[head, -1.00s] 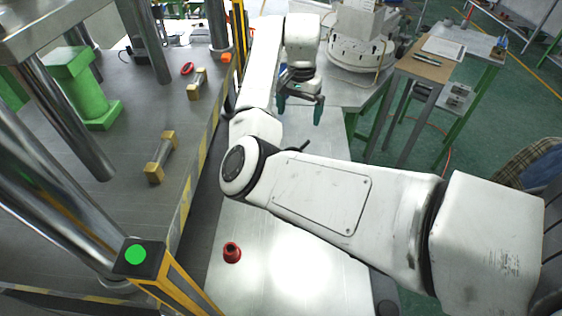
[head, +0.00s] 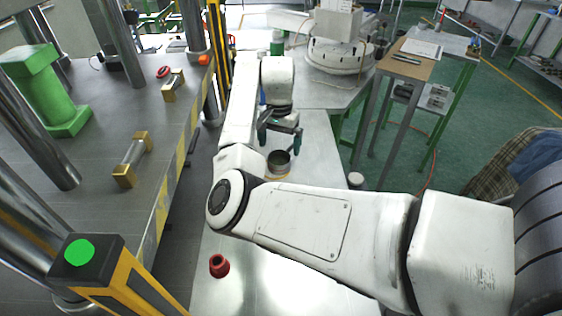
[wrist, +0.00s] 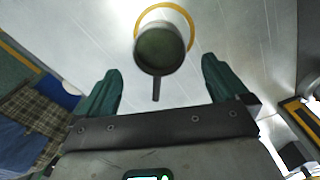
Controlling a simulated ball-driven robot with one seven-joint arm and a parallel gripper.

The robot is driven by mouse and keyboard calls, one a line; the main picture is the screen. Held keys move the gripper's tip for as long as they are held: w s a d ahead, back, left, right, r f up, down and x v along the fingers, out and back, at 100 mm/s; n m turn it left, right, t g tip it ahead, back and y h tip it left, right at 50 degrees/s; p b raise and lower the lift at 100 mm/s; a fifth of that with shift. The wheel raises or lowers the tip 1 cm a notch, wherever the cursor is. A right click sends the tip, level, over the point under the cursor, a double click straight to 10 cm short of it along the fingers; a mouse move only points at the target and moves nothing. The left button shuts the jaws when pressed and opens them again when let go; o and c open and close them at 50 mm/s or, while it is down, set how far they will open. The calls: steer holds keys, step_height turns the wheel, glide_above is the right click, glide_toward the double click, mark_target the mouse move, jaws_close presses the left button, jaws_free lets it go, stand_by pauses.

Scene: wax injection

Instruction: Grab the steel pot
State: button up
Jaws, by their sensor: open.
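The steel pot (head: 279,162) stands on the metal table, partly hidden by my arm in the head view. In the wrist view the pot (wrist: 160,50) is a round grey vessel with a greenish inside. Its short handle points back toward my palm, between the fingers. A yellow ring (wrist: 181,9) shows around the pot's far side. My gripper (head: 281,139) is open and empty, close to the pot on its far side in the head view. In the wrist view the pot lies ahead of my gripper (wrist: 160,68), roughly centred between the teal fingers; contact is not visible.
The metal table (head: 310,130) is mostly clear around the pot. A press bed (head: 90,190) with posts and yellow-black edging borders the left. A white round machine (head: 335,50) stands behind.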

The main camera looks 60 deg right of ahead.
mark_target(279, 158)
steer(key=shift+f+p, duration=0.5)
steer(key=shift+f, duration=2.75)
steer(key=shift+r, duration=0.1)
steer(key=c, duration=1.2)
